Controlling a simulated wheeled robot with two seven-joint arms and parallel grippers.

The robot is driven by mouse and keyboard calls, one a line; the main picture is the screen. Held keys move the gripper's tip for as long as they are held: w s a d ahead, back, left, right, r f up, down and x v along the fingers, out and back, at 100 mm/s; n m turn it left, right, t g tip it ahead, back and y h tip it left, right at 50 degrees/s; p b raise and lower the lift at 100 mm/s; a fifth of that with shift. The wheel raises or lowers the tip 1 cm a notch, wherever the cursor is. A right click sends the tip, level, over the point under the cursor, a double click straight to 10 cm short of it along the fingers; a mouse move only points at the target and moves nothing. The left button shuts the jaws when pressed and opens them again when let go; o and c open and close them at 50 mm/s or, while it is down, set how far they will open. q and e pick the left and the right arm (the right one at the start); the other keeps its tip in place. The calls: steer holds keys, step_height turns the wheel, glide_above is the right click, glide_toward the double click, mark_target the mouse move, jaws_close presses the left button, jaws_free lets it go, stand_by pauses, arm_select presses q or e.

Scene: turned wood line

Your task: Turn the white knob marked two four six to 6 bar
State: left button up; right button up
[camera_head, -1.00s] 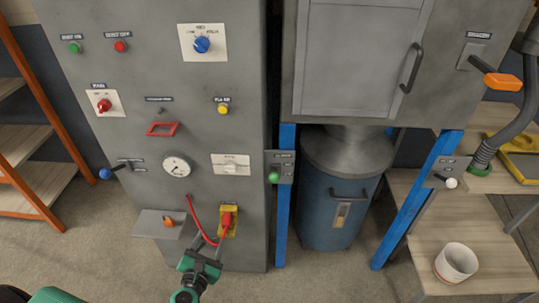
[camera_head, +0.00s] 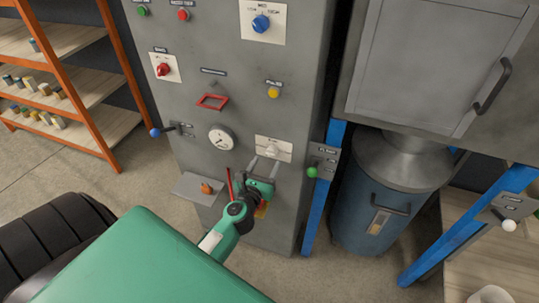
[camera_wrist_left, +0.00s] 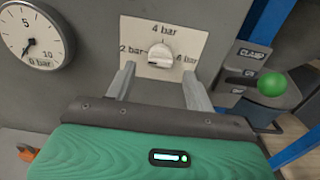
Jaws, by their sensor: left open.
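The white knob (camera_head: 273,146) sits on a pale plate on the grey cabinet front. In the left wrist view the knob (camera_wrist_left: 160,55) has the labels 2 bar at left, 4 bar on top and a partly hidden 6 bar at right. I cannot tell for sure which mark it points to. My left gripper (camera_head: 264,164) is open just below and in front of the knob. In the left wrist view the fingers (camera_wrist_left: 158,76) stand apart, left and right of and below the knob, with nothing between them. My right gripper is not in view.
A round gauge (camera_head: 221,138) is left of the knob. A green-balled clamp lever (camera_head: 312,171) is close by on the right, beside a blue post (camera_head: 318,200). A small shelf with an orange switch (camera_head: 206,188) is lower left. A blue drum (camera_head: 375,205) stands at right.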

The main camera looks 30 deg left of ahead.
mark_target(270, 156)
arm_select(q)
steer(key=shift+x, duration=2)
